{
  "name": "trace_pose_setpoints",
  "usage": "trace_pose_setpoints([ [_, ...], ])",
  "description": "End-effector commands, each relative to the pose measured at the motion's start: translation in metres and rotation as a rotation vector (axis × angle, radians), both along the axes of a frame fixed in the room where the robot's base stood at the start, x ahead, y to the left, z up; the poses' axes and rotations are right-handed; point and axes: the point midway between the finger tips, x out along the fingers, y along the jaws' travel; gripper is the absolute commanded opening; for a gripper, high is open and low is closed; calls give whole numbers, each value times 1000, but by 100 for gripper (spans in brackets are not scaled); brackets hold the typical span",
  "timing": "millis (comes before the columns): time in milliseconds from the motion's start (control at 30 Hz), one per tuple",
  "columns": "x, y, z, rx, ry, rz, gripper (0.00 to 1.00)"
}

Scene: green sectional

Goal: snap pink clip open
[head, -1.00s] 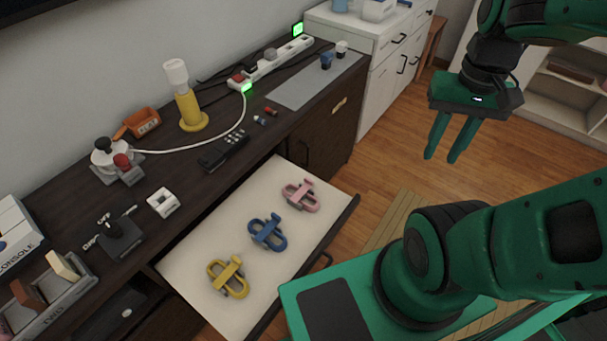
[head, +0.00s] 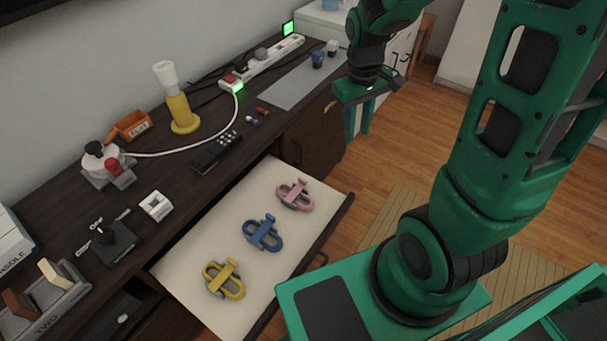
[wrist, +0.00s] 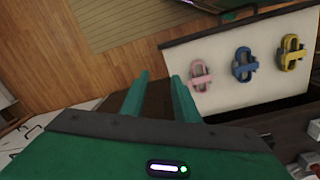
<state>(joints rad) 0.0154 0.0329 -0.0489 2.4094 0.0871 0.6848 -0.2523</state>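A pink clip (head: 295,194) lies at the far end of the open drawer, its pink bar across a grey and pink loop. It also shows in the wrist view (wrist: 199,76), just right of my fingertips. A blue clip (head: 263,233) and a yellow clip (head: 224,278) lie in a row with it, nearer the front of the picture. My gripper (head: 359,135) hangs up and to the right of the pink clip, apart from it, fingers pointing down. In the wrist view my gripper (wrist: 160,78) has its two fingers apart with nothing between them.
The open drawer (head: 190,262) has a pale floor and a dark front rail. The dark counter above holds a yellow-based lamp-like item (head: 178,105), a black remote (head: 216,150) and a power strip (head: 262,66). Wooden floor lies right of the drawer.

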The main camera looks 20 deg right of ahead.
Motion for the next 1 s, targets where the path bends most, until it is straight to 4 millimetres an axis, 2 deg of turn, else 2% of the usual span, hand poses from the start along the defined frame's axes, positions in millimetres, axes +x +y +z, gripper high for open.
trace_pose_setpoints([
  [33, 11, 10, -13, 2, 10, 51, 28],
  [200, 43, 47, -54, 21, 14, 216, 28],
  [400, 67, 88, -96, 49, 16, 370, 28],
  [500, 73, 102, -110, 61, 15, 418, 28],
  [600, 76, 111, -119, 67, 13, 446, 28],
  [767, 77, 114, -128, 72, 13, 459, 28],
  [1000, 77, 113, -161, 71, 16, 457, 28],
])
